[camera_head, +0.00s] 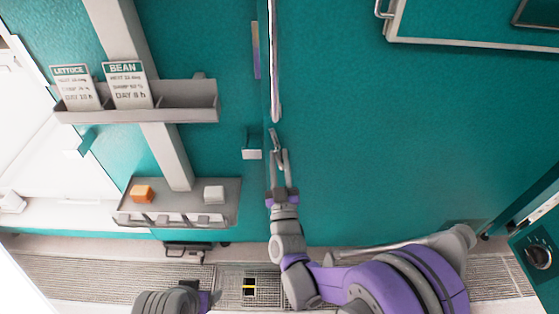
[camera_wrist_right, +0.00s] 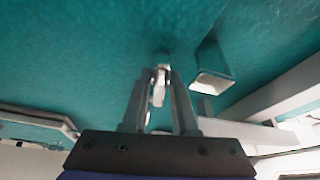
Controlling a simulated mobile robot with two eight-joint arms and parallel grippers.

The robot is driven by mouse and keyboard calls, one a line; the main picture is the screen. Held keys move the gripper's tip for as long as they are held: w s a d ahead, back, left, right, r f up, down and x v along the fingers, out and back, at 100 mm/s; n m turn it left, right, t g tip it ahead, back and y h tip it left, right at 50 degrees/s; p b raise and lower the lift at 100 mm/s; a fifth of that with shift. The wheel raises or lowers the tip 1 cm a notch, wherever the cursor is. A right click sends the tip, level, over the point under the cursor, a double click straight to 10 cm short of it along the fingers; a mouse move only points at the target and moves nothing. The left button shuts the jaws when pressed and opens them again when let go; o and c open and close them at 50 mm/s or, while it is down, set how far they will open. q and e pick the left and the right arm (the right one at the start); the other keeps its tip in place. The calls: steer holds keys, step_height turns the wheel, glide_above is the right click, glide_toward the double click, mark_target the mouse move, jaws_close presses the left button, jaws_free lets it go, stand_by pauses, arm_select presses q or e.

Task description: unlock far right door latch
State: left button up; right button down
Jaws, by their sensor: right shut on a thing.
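The teal door (camera_head: 400,130) fills the middle and right of the head view. A small metal latch lever (camera_head: 273,135) sits near its left edge, below a long vertical bar. My right gripper (camera_head: 279,155) reaches up to it. In the right wrist view, my right gripper (camera_wrist_right: 158,82) is shut on the light metal latch lever (camera_wrist_right: 159,88), which sits between the two fingertips. A teal bracket with a pale face (camera_wrist_right: 210,72) is beside the lever, apart from the fingers; it also shows in the head view (camera_head: 251,146). My left gripper's fingers do not show.
A grey rack with LETTUCE (camera_head: 74,88) and BEAN (camera_head: 127,85) cards is on the left. Below it, a grey shelf (camera_head: 130,212) holds an orange block (camera_head: 142,193) and a white block (camera_head: 214,194). A control knob (camera_head: 539,257) is at the lower right.

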steer(key=shift+m+h, duration=1)
steer(key=shift+m, duration=0.8)
steer(key=c, duration=0.7)
jaws_free()
steer(key=b+v, duration=0.1)
steer(key=v, duration=0.9)
steer(key=shift+s+a+f, duration=0.1)
steer(key=shift+s+f, duration=0.1)
steer(key=shift+s, duration=0.15)
